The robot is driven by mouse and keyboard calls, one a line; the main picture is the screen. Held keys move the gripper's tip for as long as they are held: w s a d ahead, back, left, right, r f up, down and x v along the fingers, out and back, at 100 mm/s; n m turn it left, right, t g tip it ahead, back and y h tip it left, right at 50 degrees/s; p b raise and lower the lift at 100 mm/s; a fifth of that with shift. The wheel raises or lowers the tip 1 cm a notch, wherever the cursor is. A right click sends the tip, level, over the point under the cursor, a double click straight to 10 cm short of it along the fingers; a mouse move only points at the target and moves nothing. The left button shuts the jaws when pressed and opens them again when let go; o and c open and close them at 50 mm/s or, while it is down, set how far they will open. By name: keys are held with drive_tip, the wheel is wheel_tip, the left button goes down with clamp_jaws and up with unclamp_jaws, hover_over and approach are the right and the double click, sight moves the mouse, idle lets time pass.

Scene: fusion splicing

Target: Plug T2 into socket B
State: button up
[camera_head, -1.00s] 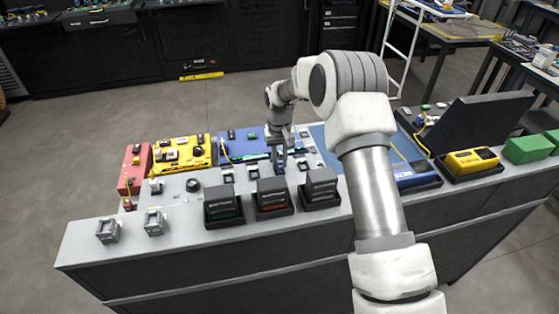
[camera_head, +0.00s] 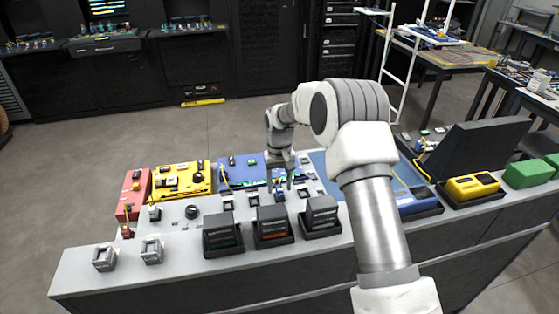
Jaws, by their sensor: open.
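My gripper (camera_head: 284,182) points down above the grey worktop (camera_head: 100,285), in front of the blue panel (camera_head: 240,174). It is open, with its fingers just above a small blue and dark piece (camera_head: 279,196) standing in the row of small dark holders. I cannot tell from here whether the fingers touch that piece. No T2 or B label can be read, so I cannot tell which plug or socket is which. The gripper hides part of the row and of the panel behind it.
Three dark boxes (camera_head: 272,226) stand along the front, near the gripper. A yellow panel (camera_head: 181,180) and a red panel (camera_head: 133,194) are at left. Two grey clamps (camera_head: 104,258) stand front left. A yellow device (camera_head: 472,187) and green boxes (camera_head: 527,174) are at right.

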wheel_tip(320, 180, up, 15)
drive_tip(key=s+d+r+t, duration=0.2)
drive_tip(key=s+d+r, duration=0.2)
drive_tip(key=s+r, duration=0.5)
drive_tip(key=s+d+r+m+t, duration=0.1)
drive_tip(key=s+d+r, duration=0.2)
drive_tip(key=s, duration=0.5)
drive_tip(key=s+d+r+t, duration=0.1)
drive_tip(key=s+d+r, duration=0.2)
drive_tip(key=s, duration=0.6)
drive_tip(key=s+d+f+m+t, duration=0.1)
drive_tip(key=s+d+f, duration=0.1)
drive_tip(key=s, duration=0.8)
drive_tip(key=shift+f+t, duration=0.3)
drive_tip(key=shift+f, duration=0.5)
drive_tip(key=shift+d, duration=0.1)
drive_tip(key=shift+c, duration=0.7)
drive_tip(key=shift+w, duration=0.1)
